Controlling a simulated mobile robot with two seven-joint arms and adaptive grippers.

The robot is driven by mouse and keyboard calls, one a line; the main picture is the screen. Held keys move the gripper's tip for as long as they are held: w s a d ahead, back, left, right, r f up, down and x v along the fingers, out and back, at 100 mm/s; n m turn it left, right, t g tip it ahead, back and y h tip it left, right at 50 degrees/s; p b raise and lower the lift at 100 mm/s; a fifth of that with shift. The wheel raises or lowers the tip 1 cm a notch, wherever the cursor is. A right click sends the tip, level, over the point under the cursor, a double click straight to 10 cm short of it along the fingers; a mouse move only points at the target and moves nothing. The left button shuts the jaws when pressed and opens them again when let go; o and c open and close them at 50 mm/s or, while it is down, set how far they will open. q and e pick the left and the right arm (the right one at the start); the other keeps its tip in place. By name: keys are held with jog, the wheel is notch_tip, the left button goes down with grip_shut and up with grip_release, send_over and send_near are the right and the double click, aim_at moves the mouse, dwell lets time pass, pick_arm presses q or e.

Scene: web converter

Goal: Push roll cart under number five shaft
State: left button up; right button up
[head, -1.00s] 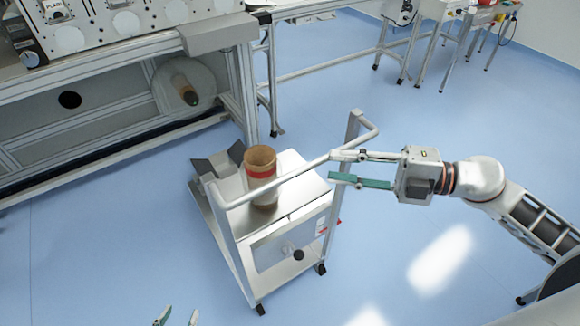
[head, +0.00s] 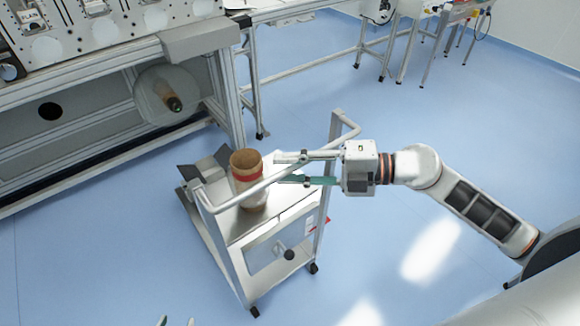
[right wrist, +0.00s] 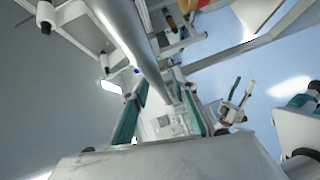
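The silver roll cart (head: 278,222) stands on the floor, and a brown roll core (head: 249,190) with a red band stands upright on its top. A shaft (head: 173,103) with a clear disc behind it sticks out of the machine, up and left of the cart; I cannot read a number on it. My right gripper (head: 290,168) is open at the cart's handle bar (head: 335,142). In the right wrist view the bar (right wrist: 138,40) passes between the open fingers (right wrist: 163,115). Only the fingertips of my left gripper (head: 176,321) show at the bottom edge, apart and empty.
The machine frame (head: 100,150) runs along the left, with its low rail near the floor. A metal table frame (head: 310,85) stands behind the cart. Small wheeled stands (head: 410,45) are at the back right. The blue floor right of the cart is clear.

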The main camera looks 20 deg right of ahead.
grip_shut()
